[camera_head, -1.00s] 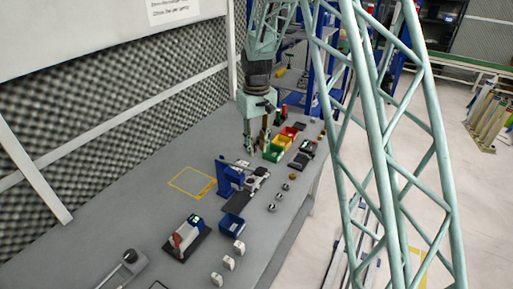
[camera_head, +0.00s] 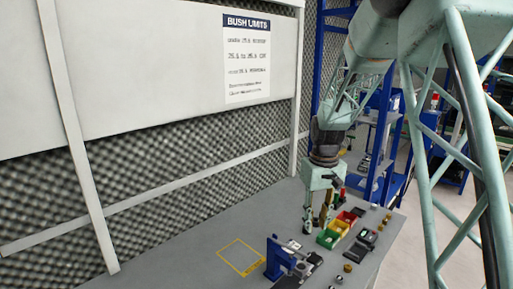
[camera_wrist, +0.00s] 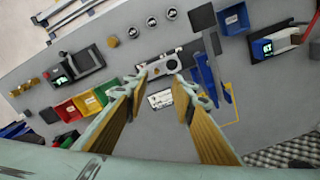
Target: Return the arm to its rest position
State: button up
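My arm (camera_head: 345,100) reaches over the grey bench from the upper right in the head view, its lattice link running down to my gripper (camera_head: 316,228). The gripper points down, just left of the green, yellow and red bins. In the wrist view, my gripper (camera_wrist: 158,90) shows two fingers with tan pads spread apart. Nothing is held between them. A small black-and-white piece (camera_wrist: 161,98) shows in the gap, apparently on the bench below. The exact height of the fingertips over the bench is hard to tell.
A green bin (camera_head: 328,238) and a red bin (camera_head: 347,217) stand right of the gripper. A blue fixture (camera_head: 277,258) stands nearer, beside a yellow outlined square (camera_head: 240,257). A foam wall (camera_head: 190,180) with a sign (camera_head: 246,58) backs the bench. A blue rack (camera_head: 385,125) stands behind.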

jog(key=s+r+m+t, duration=0.1)
jog(key=s+r+t, duration=0.1)
jog(key=s+r, duration=1.9)
jog(key=s+r+m+t, duration=0.1)
jog(key=s+r, duration=0.1)
jog(key=s, duration=2.5)
jog(key=shift+m+t, duration=0.3)
jog(key=shift+m, duration=0.1)
